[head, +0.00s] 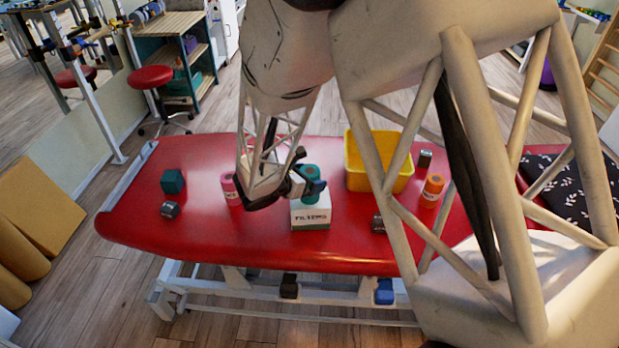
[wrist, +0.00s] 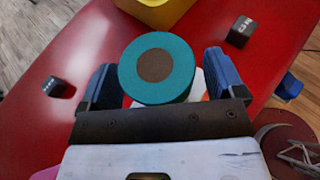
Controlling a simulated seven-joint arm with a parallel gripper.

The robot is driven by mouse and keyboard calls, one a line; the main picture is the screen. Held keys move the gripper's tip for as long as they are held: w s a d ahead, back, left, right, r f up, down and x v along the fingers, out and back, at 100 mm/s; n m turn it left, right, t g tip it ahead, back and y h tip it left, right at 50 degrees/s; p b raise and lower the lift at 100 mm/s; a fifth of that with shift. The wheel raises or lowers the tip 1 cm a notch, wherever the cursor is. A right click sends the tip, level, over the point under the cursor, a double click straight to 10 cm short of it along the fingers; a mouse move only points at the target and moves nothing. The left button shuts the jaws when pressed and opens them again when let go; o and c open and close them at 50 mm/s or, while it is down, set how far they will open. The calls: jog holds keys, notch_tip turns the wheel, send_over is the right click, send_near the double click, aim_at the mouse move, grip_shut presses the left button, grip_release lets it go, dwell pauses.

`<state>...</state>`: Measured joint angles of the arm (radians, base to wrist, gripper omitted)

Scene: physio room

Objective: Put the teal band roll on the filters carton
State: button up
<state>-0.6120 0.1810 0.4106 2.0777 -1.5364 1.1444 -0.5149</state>
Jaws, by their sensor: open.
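The teal band roll (head: 311,182) stands upright on top of the white filters carton (head: 312,217) on the red treatment table. In the wrist view the roll (wrist: 172,68) shows its round end with a brown core, and a small part of the white carton (wrist: 198,84) shows behind it. My gripper (head: 308,184) is at the roll, and in the wrist view its blue fingers (wrist: 158,82) are open on either side of it, with a visible gap on the right. I cannot tell whether the left finger touches the roll.
A yellow bin (head: 359,178) stands right of the carton. A pink roll (head: 230,188), a teal cube (head: 172,181), an orange roll (head: 432,190) and several small dark boxes (head: 170,210) are spread over the red table (head: 270,248). The table's front left is clear.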

jog(key=v, duration=1.1)
jog(key=shift+s+a+r, duration=0.15)
dwell(0.8)
jog(key=s+d+r+m+g+y, duration=0.1)
jog(key=s+d+r+m+g, duration=0.25)
jog(key=d, duration=0.35)
jog(key=s+d+r+m+g, duration=0.2)
jog(key=d+r+m, duration=0.25)
jog(key=d, duration=0.35)
jog(key=s+d+r+m+g+y, duration=0.1)
jog(key=s+d+r+m+g, duration=0.15)
jog(key=d+m, duration=0.35)
jog(key=s+d+r+m+y, duration=0.3)
jog(key=s+d+r+m, duration=0.1)
jog(key=s, duration=0.4)
jog(key=s+d+r+m+t+y, duration=0.1)
jog(key=s+d+r+m+y, duration=0.3)
jog(key=s+m, duration=0.5)
jog(key=d, duration=0.2)
jog(key=shift+d+y, duration=0.3)
jog(key=shift+d, duration=0.1)
